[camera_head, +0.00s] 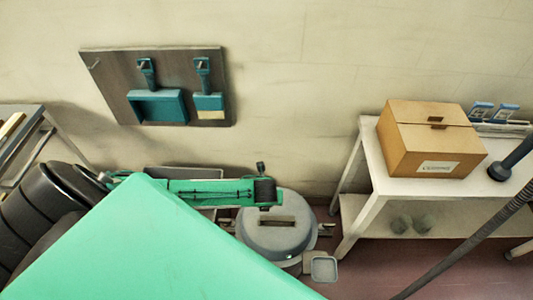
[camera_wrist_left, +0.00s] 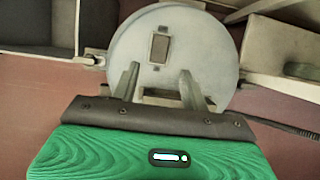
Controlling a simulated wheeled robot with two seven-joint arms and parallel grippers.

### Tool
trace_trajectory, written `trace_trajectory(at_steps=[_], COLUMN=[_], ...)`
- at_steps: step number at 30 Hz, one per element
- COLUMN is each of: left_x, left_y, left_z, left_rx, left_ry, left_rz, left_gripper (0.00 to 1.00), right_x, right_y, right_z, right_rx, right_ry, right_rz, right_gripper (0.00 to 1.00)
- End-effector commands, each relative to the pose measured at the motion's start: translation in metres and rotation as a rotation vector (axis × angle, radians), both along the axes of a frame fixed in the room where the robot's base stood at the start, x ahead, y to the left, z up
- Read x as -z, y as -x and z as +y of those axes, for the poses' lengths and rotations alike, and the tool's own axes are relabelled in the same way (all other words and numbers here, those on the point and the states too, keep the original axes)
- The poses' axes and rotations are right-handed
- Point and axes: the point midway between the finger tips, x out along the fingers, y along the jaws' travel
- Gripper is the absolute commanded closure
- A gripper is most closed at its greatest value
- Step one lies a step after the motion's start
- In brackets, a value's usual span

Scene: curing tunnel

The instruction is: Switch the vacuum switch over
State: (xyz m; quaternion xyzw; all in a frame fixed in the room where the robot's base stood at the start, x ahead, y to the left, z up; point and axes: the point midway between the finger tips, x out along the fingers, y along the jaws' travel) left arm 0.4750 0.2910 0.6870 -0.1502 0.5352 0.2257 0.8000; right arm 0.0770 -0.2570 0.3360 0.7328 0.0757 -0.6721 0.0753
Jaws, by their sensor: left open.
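The vacuum (camera_head: 280,254) is a round grey drum on the floor, below the wall and left of the white table. Its lid (camera_wrist_left: 205,55) fills the upper middle of the left wrist view. A small framed rectangular piece (camera_wrist_left: 159,48) sits on the lid; I cannot tell for sure that it is the switch, or its position. My left gripper (camera_wrist_left: 160,67) is open and empty, its two fingers over the near part of the lid. Contact cannot be told. In the head view the left arm reaches to the vacuum's upper edge, and its fingers are hidden. My right gripper is out of view.
A white table (camera_head: 370,185) at the right holds a cardboard box (camera_head: 432,140). A dark hose or pole (camera_head: 465,232) slants across the lower right. A wall board (camera_head: 105,75) carries a teal dustpan (camera_head: 158,106) and brush (camera_head: 208,101). A small grey tray-like piece (camera_head: 324,268) lies beside the vacuum.

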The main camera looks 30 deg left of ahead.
Motion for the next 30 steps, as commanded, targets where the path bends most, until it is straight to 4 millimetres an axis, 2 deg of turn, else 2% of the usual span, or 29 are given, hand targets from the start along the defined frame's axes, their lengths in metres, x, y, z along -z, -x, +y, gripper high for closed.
trace_trajectory(at_steps=[6,12,25,26,30], left_x=[0.036,0.056,0.063,0.063,0.063], left_y=[-0.012,-0.019,-0.022,-0.022,-0.022], left_z=[0.008,0.012,0.014,0.014,0.014], left_rx=[-0.002,-0.001,0.0,0.0,0.0], left_ry=[0.001,0.0,0.0,0.0,0.0], left_rz=[0.002,0.001,0.0,0.0,0.0], left_gripper=[0.55,0.55,0.55,0.58,0.86], right_x=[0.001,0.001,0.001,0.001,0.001], right_y=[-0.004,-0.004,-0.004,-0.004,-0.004], right_z=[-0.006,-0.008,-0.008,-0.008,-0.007], right_rx=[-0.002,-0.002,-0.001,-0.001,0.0], right_ry=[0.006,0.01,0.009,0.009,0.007], right_rz=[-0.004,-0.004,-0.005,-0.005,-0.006], right_gripper=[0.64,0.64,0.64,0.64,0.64])
